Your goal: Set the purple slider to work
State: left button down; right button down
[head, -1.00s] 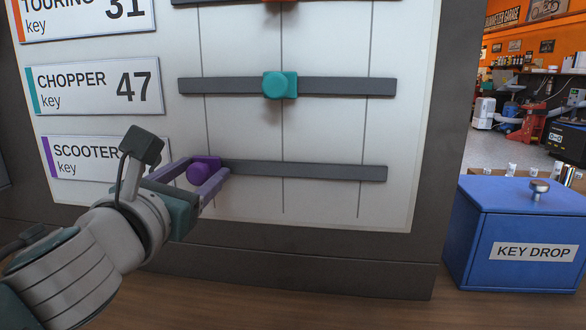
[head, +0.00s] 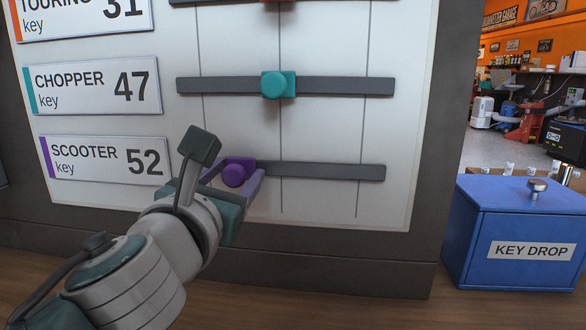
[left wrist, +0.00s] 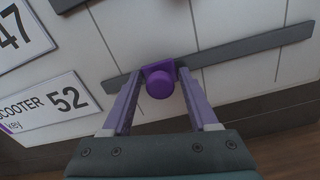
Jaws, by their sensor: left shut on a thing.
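The purple slider (head: 234,175) sits on the lowest grey rail (head: 320,172), in the row of the SCOOTER key plate (head: 104,158), which reads 52. It stands between the left and the middle vertical lines of the board. My left gripper (head: 244,172) is shut on the slider's knob, with one purple finger on each side. In the left wrist view the slider (left wrist: 159,84) shows between the two fingertips. No label reading "work" is in view. My right gripper is not in view.
The teal slider (head: 279,85) stands on the rail above, at the middle line, in the CHOPPER row. A blue KEY DROP box (head: 515,225) stands at the right of the board. The purple slider's rail is clear to its right.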

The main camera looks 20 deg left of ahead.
pick_arm(q)
jog(key=d, duration=0.2)
jog(key=w+d, duration=0.1)
jog(key=d, duration=0.2)
jog(key=shift+w+d, duration=0.15)
jog(key=shift+d, duration=0.15)
jog(key=c, duration=0.5)
grip_release()
send_near(280, 169)
jog(key=v, duration=0.3)
jog(key=shift+s+b, duration=0.25)
jog(key=shift+b, duration=0.05)
